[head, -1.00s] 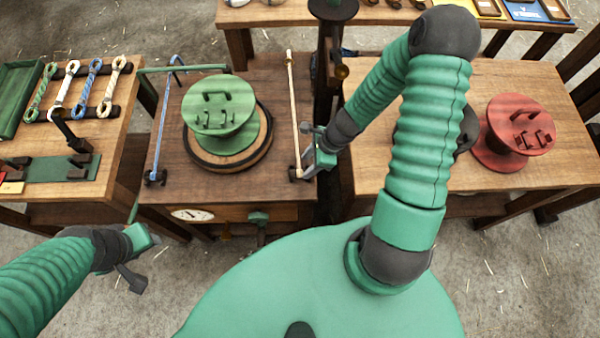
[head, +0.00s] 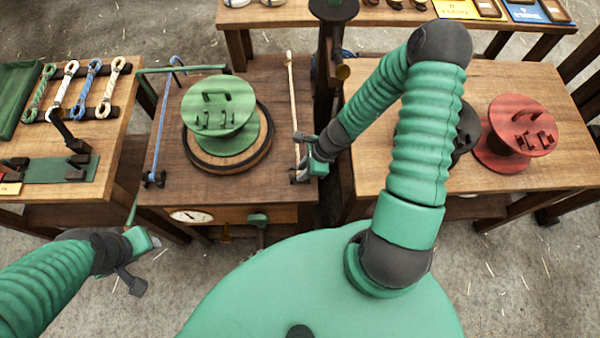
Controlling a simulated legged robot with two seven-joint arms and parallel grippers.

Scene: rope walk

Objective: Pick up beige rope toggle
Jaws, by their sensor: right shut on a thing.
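The beige rope toggle (head: 292,95) shows as a long, thin beige length along the right side of the middle table. Its upper end is near the far edge, and its lower part runs down to my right gripper. My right gripper (head: 299,157) is shut on its lower part, just above a dark holder at the near end. The fingers partly hide the toggle there. My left gripper (head: 146,257) is low at the left, in front of the middle table and away from the toggle. Its jaw gap cannot be made out.
A green spool (head: 218,105) stands on a round wooden base left of the toggle. A blue length (head: 162,125) lies at the table's left side. A dark post (head: 330,50) rises behind. A red spool (head: 515,130) stands on the right table. Several rope coils (head: 88,82) lie left.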

